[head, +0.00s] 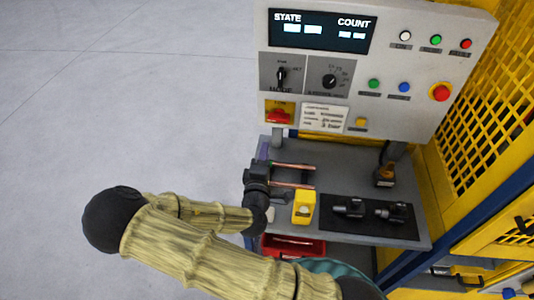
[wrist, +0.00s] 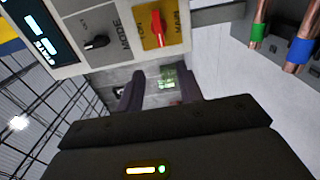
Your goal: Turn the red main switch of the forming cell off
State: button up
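The red main switch (head: 279,115) sits on a yellow plate at the lower left of the grey control panel (head: 395,60). In the wrist view the red switch handle (wrist: 156,28) shows at the top on its yellow plate (wrist: 174,36), its long side running up and down the picture. Nothing is visibly held.
A black mode knob (wrist: 96,42) is beside the switch. A yellow block (head: 304,206) and black tools (head: 368,212) are on the bench. A red emergency button (head: 440,92) is on the panel.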

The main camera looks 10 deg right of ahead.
jog(key=shift+s+d+f+p, duration=0.15)
jog(key=shift+s+p, duration=0.3)
jog(key=shift+p, duration=0.75)
jog(key=shift+s+d+r+p, duration=0.1)
jog(key=shift+s+p, duration=0.35)
jog(key=shift+p, duration=0.75)
jog(key=shift+f, duration=0.1)
jog(key=s+d+f+m+g+y+b, duration=0.1)
jog(key=s+d+f+m+g+b, duration=0.25)
jog(key=f+m+g, duration=0.55)
jog(key=s+d+r+m+g+y+b, duration=0.3)
jog(key=s+r+m+g+y, duration=0.1)
jog(key=s+r, duration=0.6)
notch_tip(320, 180, up, 4)
jog(key=shift+f+m+g+b, duration=0.15)
jog(key=shift+m+g+b, duration=0.15)
jog(key=shift+m+g, duration=0.5)
